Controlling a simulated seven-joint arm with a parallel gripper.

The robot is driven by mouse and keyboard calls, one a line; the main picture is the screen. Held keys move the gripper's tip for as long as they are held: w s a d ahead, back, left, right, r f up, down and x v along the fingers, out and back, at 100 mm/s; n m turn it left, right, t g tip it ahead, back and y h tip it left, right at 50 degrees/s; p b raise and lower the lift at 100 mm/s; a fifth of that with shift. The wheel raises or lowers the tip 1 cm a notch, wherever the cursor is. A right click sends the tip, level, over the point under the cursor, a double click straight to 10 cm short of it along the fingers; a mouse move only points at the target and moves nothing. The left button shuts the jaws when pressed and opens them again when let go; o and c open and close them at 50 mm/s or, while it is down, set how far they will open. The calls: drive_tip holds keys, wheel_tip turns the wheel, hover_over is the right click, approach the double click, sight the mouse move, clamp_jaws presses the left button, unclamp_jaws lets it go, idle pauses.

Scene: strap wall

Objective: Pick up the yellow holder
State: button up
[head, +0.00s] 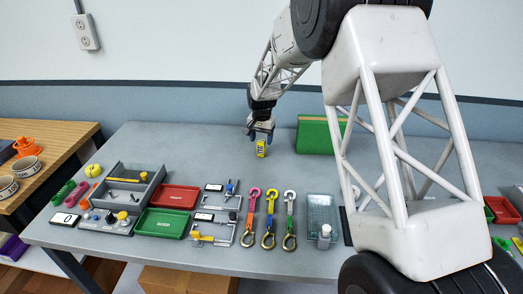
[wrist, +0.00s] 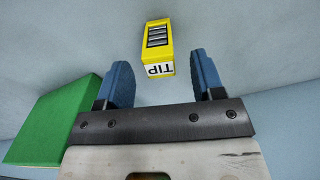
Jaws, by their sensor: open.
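The yellow holder (wrist: 165,37) is a small yellow block with dark slots on one face and a white label reading TIP. In the wrist view it lies ahead of and between my two blue fingertips. My gripper (wrist: 163,78) is open, and nothing is between the fingers. In the head view the yellow holder (head: 262,149) shows right below my gripper (head: 260,133) at the back middle of the grey table. The picture does not show clearly how far the fingertips are above it.
A green block (head: 315,135) stands right of my gripper, and it also shows in the wrist view (wrist: 52,118). Hooked straps (head: 270,215), a red tray (head: 174,197), a green tray (head: 162,223) and a clear box (head: 321,209) lie nearer the front.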

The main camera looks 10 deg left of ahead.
sight(261, 141)
drive_tip(key=shift+f, duration=2.15)
drive_tip(key=shift+c, duration=0.2)
drive_tip(key=c, duration=1)
drive_tip(key=shift+r, duration=0.1)
drive_tip(key=shift+r, duration=0.65)
wheel_tip(261, 141, up, 2)
drive_tip(key=shift+r, duration=0.1)
drive_tip(key=s+d, duration=0.1)
drive_tip(key=s, duration=0.4)
drive_tip(key=s+d+r, duration=0.1)
drive_tip(key=s+d, duration=0.1)
drive_tip(key=s, duration=0.3)
drive_tip(key=s+d, duration=0.2)
drive_tip(key=s, duration=0.3)
drive_tip(key=shift+s+r, duration=0.1)
drive_tip(key=shift+r, duration=0.1)
